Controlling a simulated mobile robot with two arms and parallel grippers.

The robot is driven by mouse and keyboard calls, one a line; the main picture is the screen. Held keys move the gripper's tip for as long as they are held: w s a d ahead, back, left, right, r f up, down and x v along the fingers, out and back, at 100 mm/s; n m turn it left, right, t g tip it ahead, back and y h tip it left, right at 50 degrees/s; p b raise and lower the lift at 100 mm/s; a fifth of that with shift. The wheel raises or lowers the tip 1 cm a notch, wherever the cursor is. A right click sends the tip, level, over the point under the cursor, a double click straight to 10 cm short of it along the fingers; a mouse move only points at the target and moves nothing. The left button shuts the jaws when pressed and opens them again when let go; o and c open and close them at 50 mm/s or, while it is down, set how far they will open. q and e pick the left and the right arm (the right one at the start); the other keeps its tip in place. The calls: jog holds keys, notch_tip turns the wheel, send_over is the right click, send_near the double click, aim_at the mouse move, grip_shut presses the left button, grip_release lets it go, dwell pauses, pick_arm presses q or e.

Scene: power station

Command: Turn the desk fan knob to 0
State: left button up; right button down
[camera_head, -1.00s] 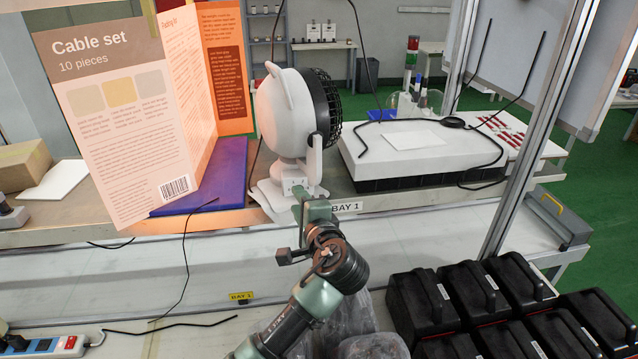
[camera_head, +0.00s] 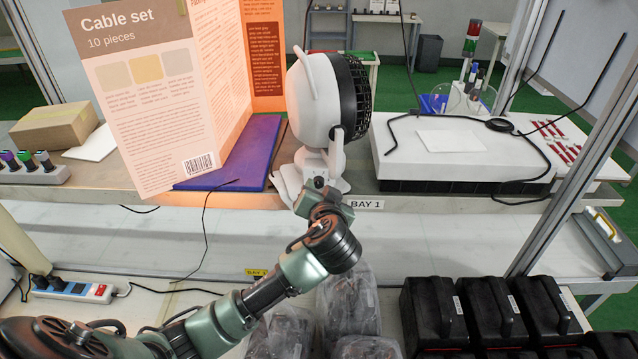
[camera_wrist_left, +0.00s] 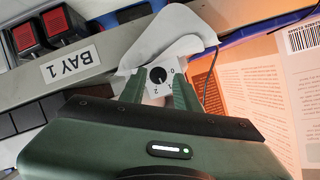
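The desk fan (camera_head: 312,100) is white with pointed ears and a black grille, and stands on the bench. In the head view my left gripper (camera_head: 316,194) is at the front of the fan's base and hides the knob. In the left wrist view the black knob (camera_wrist_left: 158,75) sits on a white dial plate, with a 0 at its upper right and a 2 below it. The left gripper (camera_wrist_left: 157,82) shows there too, its green fingers apart on either side of the knob, with gaps between. Contact and the pointer's direction cannot be told. My right gripper is not in view.
A cable set leaflet (camera_head: 150,95) stands left of the fan, by a purple pad (camera_head: 248,150). A white box (camera_head: 440,150) with black cables is on the right. Black cases (camera_head: 480,315) and clear bags (camera_head: 348,300) are below. A power strip (camera_head: 70,290) lies lower left.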

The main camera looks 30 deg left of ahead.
pick_arm(q)
jog(key=shift+w+a+f, duration=0.1)
jog(key=shift+w+a, duration=0.05)
jog(key=shift+w, duration=0.3)
jog(key=shift+w+a+f, duration=0.1)
jog(key=shift+w+f, duration=0.05)
jog(key=shift+w, duration=0.05)
jog(key=shift+s, duration=0.15)
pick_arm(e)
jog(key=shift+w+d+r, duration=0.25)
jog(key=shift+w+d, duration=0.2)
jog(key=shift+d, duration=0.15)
pick_arm(q)
grip_shut()
